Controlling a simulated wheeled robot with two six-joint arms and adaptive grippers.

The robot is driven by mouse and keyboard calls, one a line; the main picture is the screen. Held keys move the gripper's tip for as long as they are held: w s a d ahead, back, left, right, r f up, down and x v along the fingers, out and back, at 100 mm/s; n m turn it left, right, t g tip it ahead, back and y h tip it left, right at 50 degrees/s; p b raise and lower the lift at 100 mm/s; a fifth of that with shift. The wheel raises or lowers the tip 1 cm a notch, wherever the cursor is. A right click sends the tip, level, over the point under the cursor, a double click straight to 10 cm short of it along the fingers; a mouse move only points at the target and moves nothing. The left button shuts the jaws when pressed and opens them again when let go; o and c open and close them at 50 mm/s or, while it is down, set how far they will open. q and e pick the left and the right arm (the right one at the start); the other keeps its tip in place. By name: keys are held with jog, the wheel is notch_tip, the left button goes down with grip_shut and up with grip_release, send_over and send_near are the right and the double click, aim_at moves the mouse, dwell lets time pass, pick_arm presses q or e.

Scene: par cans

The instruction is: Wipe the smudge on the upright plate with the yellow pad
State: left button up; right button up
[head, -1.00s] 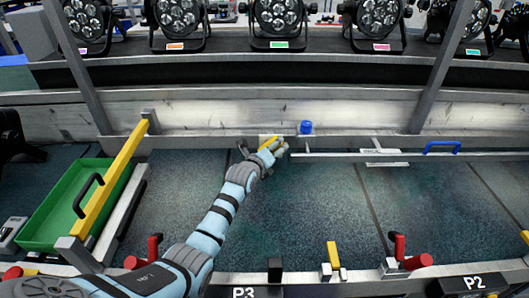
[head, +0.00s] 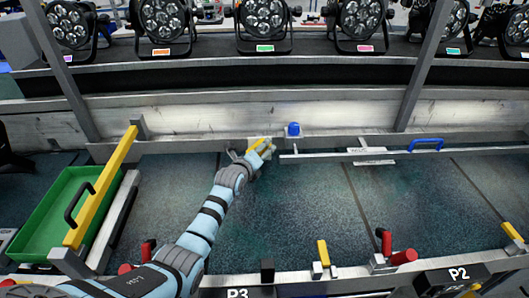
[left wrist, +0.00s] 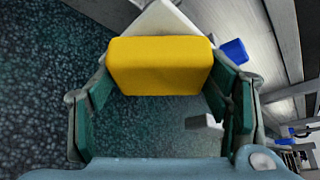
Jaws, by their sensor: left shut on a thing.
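My left gripper (head: 258,152) is at the back edge of the dark work surface, shut on the yellow pad (left wrist: 160,66). The pad lies between its green-faced fingers in the left wrist view, and a small yellow part of it shows in the head view (head: 267,144). A pale upright plate (left wrist: 163,20) stands right behind the pad, partly covered by it. I cannot tell whether pad and plate touch. The smudge cannot be seen. My right gripper is not in view.
A blue knob (head: 293,129) is just right of the plate. A metal rail with a blue handle (head: 427,144) runs to the right. A green tray (head: 54,214) and yellow bar (head: 104,187) are at left. Red-handled clamps (head: 387,246) line the front edge. The middle surface is clear.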

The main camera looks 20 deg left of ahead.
pick_arm(q)
jog(key=shift+s+a+p, duration=0.15)
jog(key=shift+s+a, duration=0.25)
jog(key=shift+a, duration=0.35)
jog(key=shift+s+a+p, duration=0.15)
jog(key=shift+s+a, duration=0.2)
jog(key=shift+a, duration=0.4)
jog(key=s+d+p, duration=0.1)
jog(key=p, duration=0.1)
jog(key=s+p, duration=0.2)
jog(key=s+d+p, duration=0.1)
jog(key=s+p, duration=0.1)
jog(key=shift+d+r, duration=0.15)
jog(key=shift+d, duration=0.15)
jog(key=shift+s+d, duration=0.1)
jog(key=shift+s, duration=0.05)
jog(key=shift+f, duration=0.2)
jog(key=shift+s+d+r+p, duration=0.1)
jog(key=shift+s+d+p, duration=0.15)
jog(key=shift+s+p, duration=0.3)
jog(key=shift+s+d+r+p, duration=0.1)
jog(key=shift+s+d+p, duration=0.15)
jog(key=shift+s+p, duration=0.3)
jog(key=shift+s+d+p, duration=0.15)
jog(key=shift+s+p, duration=0.05)
jog(key=shift+p, duration=0.1)
jog(key=shift+s+f, duration=0.1)
jog(key=shift+f, duration=0.1)
